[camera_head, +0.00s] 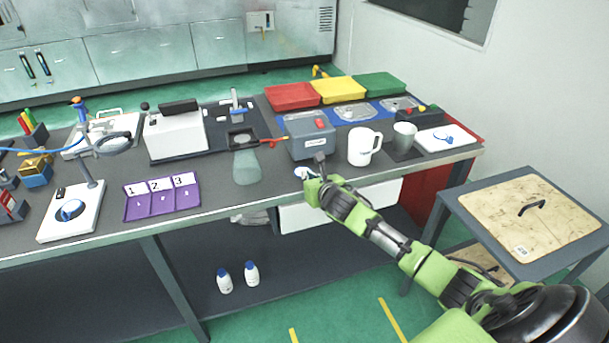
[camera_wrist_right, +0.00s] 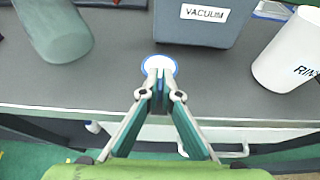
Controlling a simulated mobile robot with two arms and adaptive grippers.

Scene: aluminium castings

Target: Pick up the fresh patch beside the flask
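The fresh patch, a small white disc with a blue rim (camera_wrist_right: 158,65), is near the front edge of the grey bench, in front of the vacuum box. It shows in the head view as a small white spot (camera_head: 301,172). The flask, a pale green translucent vessel (camera_head: 246,165), stands to its left and also shows in the wrist view (camera_wrist_right: 55,30). My right gripper (camera_wrist_right: 159,80) points at the bench with its fingertips nearly together over the near part of the patch, seemingly pinching it. The exact contact is hidden by the fingertips. My left gripper is out of view.
The grey vacuum box (camera_head: 312,137) stands just behind the patch. A white mug (camera_head: 364,147) and a grey cup (camera_head: 404,140) are to the right. A purple numbered tray (camera_head: 162,210) is left of the flask. The bench's front edge is close below.

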